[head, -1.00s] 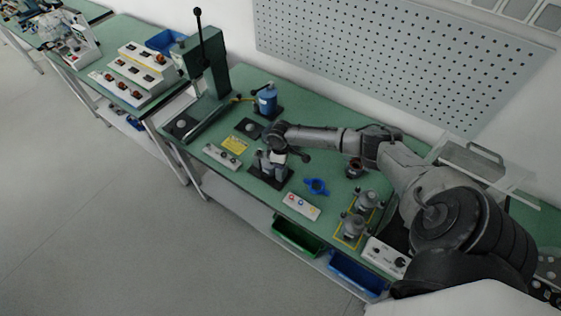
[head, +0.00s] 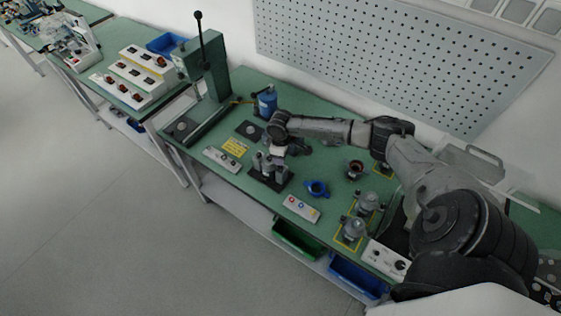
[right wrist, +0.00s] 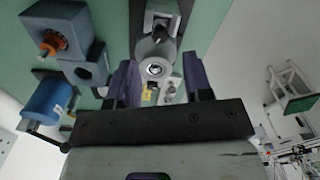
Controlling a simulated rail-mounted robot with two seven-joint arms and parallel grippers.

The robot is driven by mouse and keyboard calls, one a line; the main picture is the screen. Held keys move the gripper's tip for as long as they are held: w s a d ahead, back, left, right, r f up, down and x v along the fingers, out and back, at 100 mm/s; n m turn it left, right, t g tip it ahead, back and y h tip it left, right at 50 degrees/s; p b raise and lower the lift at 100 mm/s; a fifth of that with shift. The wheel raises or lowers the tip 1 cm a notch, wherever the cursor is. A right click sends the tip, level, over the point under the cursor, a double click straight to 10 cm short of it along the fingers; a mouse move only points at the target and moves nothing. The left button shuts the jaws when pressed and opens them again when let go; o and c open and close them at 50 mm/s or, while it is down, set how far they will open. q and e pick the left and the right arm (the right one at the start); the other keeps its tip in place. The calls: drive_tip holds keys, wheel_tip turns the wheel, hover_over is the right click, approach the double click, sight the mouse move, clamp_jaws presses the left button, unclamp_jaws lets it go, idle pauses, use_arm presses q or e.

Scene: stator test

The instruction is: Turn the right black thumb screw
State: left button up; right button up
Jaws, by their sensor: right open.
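My right gripper (head: 278,152) hangs above a grey fixture on a dark base plate (head: 268,180) near the middle of the green table. In the right wrist view its two dark fingers are apart, with a gap between them (right wrist: 161,80). A grey cylinder with a bright round end (right wrist: 155,68) shows between the fingers, and nothing is clearly gripped. A small black part (right wrist: 160,34) shows on the fixture beyond it. I cannot tell whether this is the right black thumb screw. My left gripper is in no view.
A green press (head: 207,68) and a blue cylinder (head: 267,101) stand behind and left of the fixture. A blue ring part (head: 317,188), a button box (head: 301,208) and grey motor-like units (head: 355,229) lie to the right. A perforated wall panel (head: 400,60) bounds the back.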

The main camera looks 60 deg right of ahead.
wheel_tip(320, 180, up, 8)
idle(0.4)
drive_tip(key=shift+f, duration=0.15)
